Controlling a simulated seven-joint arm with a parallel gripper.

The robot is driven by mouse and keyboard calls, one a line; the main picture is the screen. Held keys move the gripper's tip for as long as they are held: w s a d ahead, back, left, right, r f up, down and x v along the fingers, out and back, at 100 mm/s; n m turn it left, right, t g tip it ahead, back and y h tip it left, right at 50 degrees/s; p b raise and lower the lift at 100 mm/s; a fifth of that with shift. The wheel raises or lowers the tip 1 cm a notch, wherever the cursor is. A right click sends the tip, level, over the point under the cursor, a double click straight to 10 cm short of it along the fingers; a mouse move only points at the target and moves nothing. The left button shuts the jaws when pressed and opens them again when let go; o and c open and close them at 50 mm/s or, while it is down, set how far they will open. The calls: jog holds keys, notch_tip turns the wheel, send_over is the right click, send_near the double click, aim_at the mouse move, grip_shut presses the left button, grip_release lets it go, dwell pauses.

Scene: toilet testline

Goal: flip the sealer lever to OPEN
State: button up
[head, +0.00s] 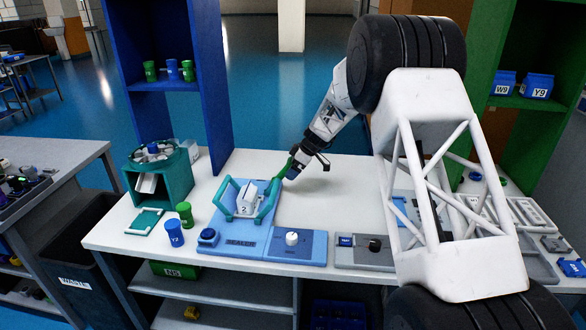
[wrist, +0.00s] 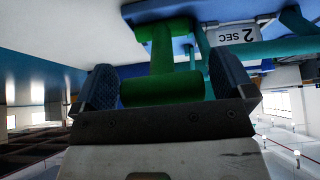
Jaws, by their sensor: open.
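The sealer (head: 226,243) is a blue base with a teal frame, on the white table left of centre. A white block marked 2 (head: 247,202) sits inside the frame; it reads "2 SEC" upside down in the wrist view (wrist: 236,34). The sealer lever has a green handle (head: 284,168) at the frame's back right; it shows large as a T-shaped grip in the wrist view (wrist: 162,88). My gripper (head: 293,176) is at this handle, open, with one finger on each side of the green grip in the wrist view. I cannot tell whether the fingers touch it.
A blue panel with a white knob (head: 291,238) adjoins the sealer. A green cup (head: 185,214) and a blue cup (head: 174,233) stand left of it. A teal bin (head: 163,183) is at the table's left. Clear white tabletop lies right of my gripper.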

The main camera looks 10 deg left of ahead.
jog(key=v, duration=0.7)
jog(key=shift+d+r, duration=0.2)
jog(key=shift+r, duration=0.1)
jog(key=s+d+r+m+h, duration=0.1)
jog(key=s+d+r+m, duration=0.2)
jog(key=s+d+r, duration=0.5)
jog(key=s+d+r+m+t+h, duration=0.1)
jog(key=s+d+r+m, duration=0.25)
jog(key=s, duration=0.85)
jog(key=s+d+r+m+h, duration=0.1)
jog(key=s+d+r+m, duration=0.2)
jog(key=s+d+r, duration=0.5)
jog(key=s+d+f+m+h, duration=0.1)
jog(key=s+d+m, duration=0.1)
jog(key=s, duration=0.9)
jog(key=s+d+f+m+t+h, duration=0.1)
jog(key=s+d+f+m, duration=0.1)
jog(key=s, duration=1)
jog(key=s+d+f+m+h, duration=0.1)
jog(key=s+d+f+m, duration=0.1)
jog(key=s, duration=1)
jog(key=d+m, duration=0.1)
jog(key=m, duration=0.1)
jog(key=shift+s+m+t+h, duration=0.25)
jog(key=shift+m+t+h, duration=0.05)
jog(key=shift+m, duration=0.05)
